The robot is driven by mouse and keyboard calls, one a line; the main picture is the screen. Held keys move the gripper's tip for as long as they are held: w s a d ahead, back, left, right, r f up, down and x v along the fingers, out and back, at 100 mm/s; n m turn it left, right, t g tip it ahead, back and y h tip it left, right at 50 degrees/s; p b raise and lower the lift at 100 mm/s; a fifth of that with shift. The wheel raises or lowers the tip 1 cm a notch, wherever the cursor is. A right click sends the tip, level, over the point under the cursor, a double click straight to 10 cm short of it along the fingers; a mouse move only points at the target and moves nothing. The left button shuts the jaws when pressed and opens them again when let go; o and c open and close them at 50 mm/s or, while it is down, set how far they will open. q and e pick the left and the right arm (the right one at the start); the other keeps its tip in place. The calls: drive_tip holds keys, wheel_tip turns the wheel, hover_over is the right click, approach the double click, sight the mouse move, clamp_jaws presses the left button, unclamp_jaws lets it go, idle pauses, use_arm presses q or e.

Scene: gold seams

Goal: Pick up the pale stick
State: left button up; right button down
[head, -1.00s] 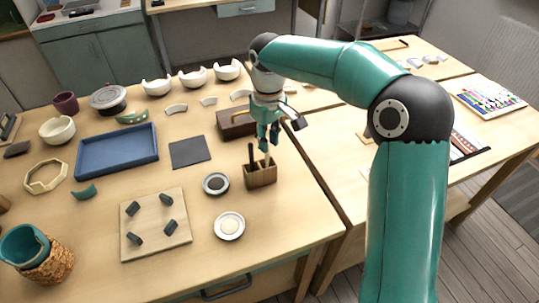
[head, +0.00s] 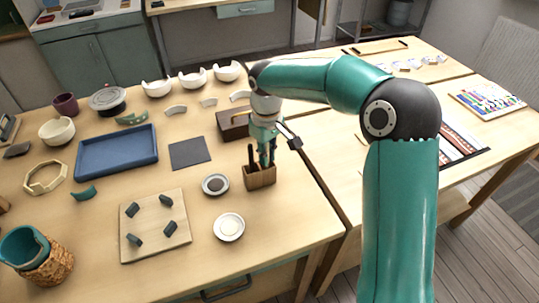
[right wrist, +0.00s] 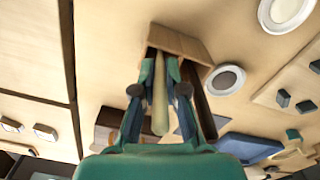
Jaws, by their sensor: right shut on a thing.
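The pale stick (right wrist: 160,95) stands in a small wooden holder (head: 261,178), which also shows in the right wrist view (right wrist: 188,42). A dark stick (head: 250,156) stands in the same holder, to the left in the head view. My right gripper (head: 266,163) is at the holder's top. In the right wrist view its fingers (right wrist: 160,72) are closed on the pale stick from both sides. The stick's lower end is hidden inside the holder. In the head view the fingers mostly hide the pale stick. My left gripper is not in view.
Two small round dishes (head: 215,184) and (head: 229,227) lie close to the holder. A brown box (head: 232,124) stands behind it. A board with dark pegs (head: 155,245), a dark mat (head: 190,152) and a blue tray (head: 117,165) lie further left.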

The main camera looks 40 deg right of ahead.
drive_tip(key=shift+r, duration=0.1)
wheel_tip(320, 180, up, 20)
drive_tip(key=p, duration=0.3)
idle(0.3)
drive_tip(key=shift+w, duration=0.1)
idle(1.6)
idle(0.7)
